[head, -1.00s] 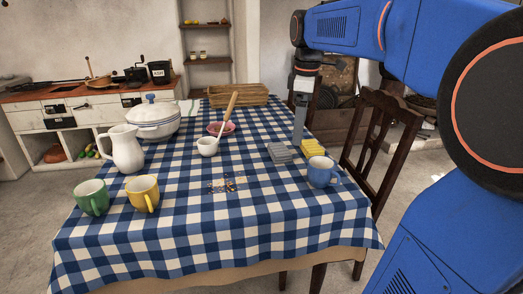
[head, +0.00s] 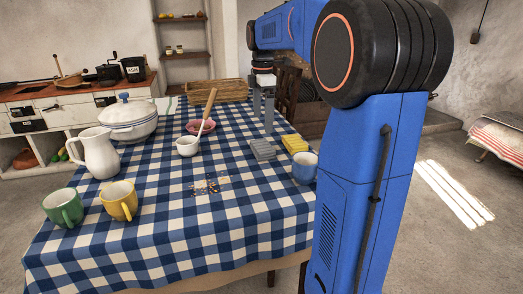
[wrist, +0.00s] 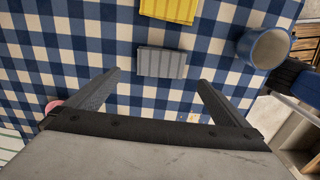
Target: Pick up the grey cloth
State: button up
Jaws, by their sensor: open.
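The grey cloth (head: 262,149) is a small folded, striped pad lying flat on the checked tablecloth, left of a yellow cloth (head: 294,143). In the wrist view the grey cloth (wrist: 161,62) lies beyond my gripper (wrist: 158,76), roughly centred between its fingers, with the yellow cloth (wrist: 170,9) farther up. My gripper (head: 268,132) is open and empty, fingers pointing down. It is above the table, behind the grey cloth in the head view.
A blue mug (head: 304,168) stands close to the yellow cloth. A white bowl (head: 188,146), a pink bowl (head: 200,127), a white jug (head: 97,153), a tureen (head: 128,121), and green (head: 63,207) and yellow (head: 119,201) mugs stand left. Crumbs (head: 206,186) lie mid-table.

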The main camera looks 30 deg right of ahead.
send_over(262, 146)
jog(key=f, duration=0.5)
jog(key=shift+w+d, duration=0.15)
jog(key=shift+d, duration=0.1)
jog(key=shift+a+f, duration=0.2)
jog(key=shift+f, duration=2.45)
jog(key=c, duration=0.8)
